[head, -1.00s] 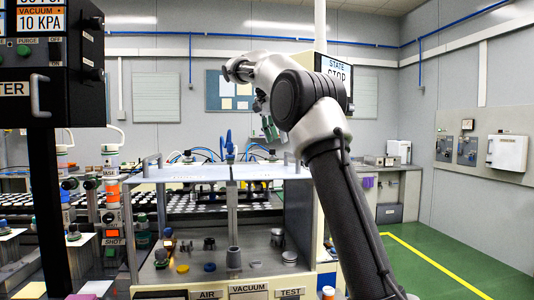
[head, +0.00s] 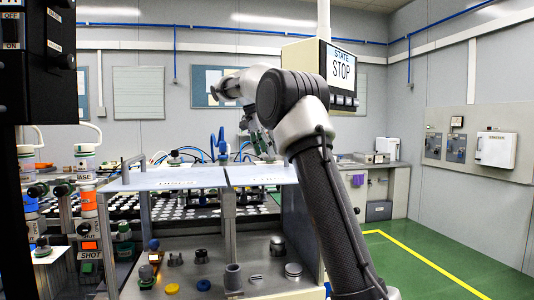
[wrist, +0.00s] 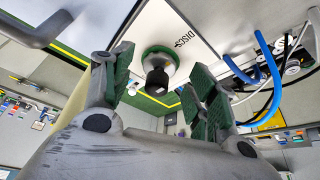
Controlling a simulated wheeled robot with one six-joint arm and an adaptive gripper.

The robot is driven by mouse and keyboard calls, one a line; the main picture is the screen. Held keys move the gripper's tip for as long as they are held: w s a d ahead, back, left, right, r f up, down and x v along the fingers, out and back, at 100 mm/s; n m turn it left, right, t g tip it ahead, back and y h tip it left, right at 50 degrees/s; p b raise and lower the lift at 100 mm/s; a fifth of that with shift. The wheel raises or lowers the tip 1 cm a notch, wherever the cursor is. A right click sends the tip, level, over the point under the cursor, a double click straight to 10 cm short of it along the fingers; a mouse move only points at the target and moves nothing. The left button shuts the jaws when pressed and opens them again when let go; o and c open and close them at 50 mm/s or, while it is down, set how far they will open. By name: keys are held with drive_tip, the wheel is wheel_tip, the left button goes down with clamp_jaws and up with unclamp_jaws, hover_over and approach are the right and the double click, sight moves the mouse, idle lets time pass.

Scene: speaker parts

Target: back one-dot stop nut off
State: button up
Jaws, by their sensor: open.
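A dark round knob on a green collar (wrist: 157,72) shows in the wrist view, beside a white panel lettered DISCS (wrist: 170,30). It appears between the green-padded fingers of my gripper (wrist: 160,82), which are spread apart with nothing held. The distance from knob to fingers is hard to judge. No single dot is readable on it, so I cannot tell whether it is the one-dot stop nut. In the head view my gripper (head: 262,140) is small and partly hidden by the arm, above the back of the pale bench top.
A pale bench top (head: 180,180) covers an open bay with a grey cup (head: 233,278) and several small parts. Blue hoses (head: 222,145) stand behind it. Green floor (head: 420,245) at right is clear.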

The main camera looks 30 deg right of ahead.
drive_tip(key=shift+d+f, duration=0.2)
drive_tip(key=shift+f, duration=0.45)
drive_tip(key=shift+c, duration=0.2)
drive_tip(key=c, duration=1)
drive_tip(key=n, duration=0.2)
drive_tip(key=n+t, duration=0.1)
drive_tip(key=n, duration=0.1)
drive_tip(key=shift+s+d+t+y, duration=0.1)
drive_tip(key=shift+s+t+y, duration=0.1)
drive_tip(key=shift+t+y, duration=0.15)
drive_tip(key=shift+d+n+t+y, duration=0.1)
drive_tip(key=shift+n+t+y, duration=0.3)
drive_tip(key=shift+n, duration=1.3)
drive_tip(key=shift+s, duration=0.1)
